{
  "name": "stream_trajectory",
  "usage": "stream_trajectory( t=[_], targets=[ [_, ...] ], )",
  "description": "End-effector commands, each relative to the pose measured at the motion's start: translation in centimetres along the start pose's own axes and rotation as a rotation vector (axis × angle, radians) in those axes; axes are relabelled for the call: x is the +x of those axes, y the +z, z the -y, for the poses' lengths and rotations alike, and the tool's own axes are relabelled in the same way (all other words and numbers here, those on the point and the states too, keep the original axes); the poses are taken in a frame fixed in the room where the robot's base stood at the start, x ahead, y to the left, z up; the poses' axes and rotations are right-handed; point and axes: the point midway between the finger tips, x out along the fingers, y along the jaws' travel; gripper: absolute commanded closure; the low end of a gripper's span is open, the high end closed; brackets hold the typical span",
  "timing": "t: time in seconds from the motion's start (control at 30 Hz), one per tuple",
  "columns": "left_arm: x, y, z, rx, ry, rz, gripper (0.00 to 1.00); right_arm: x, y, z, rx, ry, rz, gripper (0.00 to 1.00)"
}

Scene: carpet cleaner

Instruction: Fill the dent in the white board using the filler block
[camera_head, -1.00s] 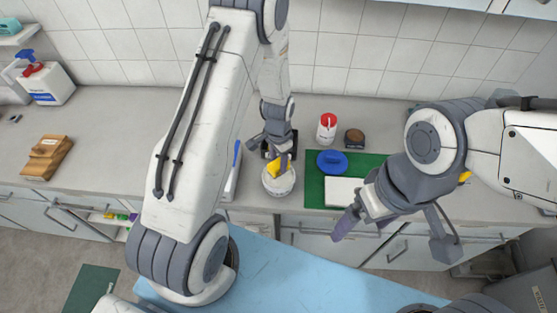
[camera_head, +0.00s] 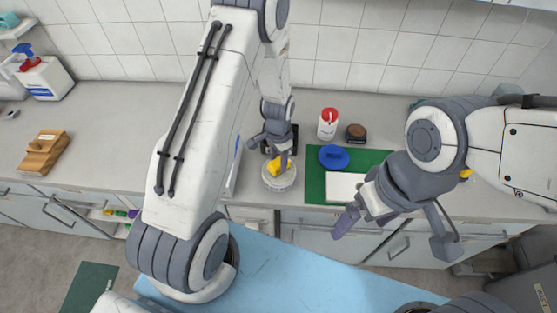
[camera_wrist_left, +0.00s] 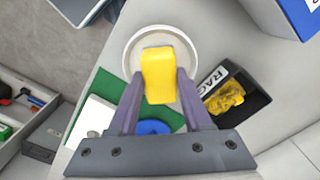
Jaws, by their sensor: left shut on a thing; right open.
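My left gripper (camera_head: 279,160) is shut on a yellow block (camera_wrist_left: 158,75), held at a white round bowl (camera_wrist_left: 133,57). The block is over the bowl's opening; I cannot tell whether it touches the inside. The bowl also shows in the head view (camera_head: 279,185). The white board (camera_head: 345,185) lies on a green mat (camera_head: 315,187); it is partly hidden by my right arm, and no dent can be made out. My right gripper (camera_head: 346,221) is open and empty, in front of the counter edge near the board.
A blue round tool (camera_head: 333,157) lies on the mat. Behind it stand a red-capped white bottle (camera_head: 327,124) and a dark round jar (camera_head: 356,134). A black tray labelled RAG (camera_wrist_left: 252,108) holds yellow cloth.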

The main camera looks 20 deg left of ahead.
Motion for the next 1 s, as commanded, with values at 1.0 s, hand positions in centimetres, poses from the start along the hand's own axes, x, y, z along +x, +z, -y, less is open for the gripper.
stream_trajectory(
  t=[1.0],
  targets=[
    [0.96,-0.01,0.01,0.000,0.000,0.000,1.00,0.75,0.04,-0.05,0.000,0.000,0.000,0.06]
  ],
)
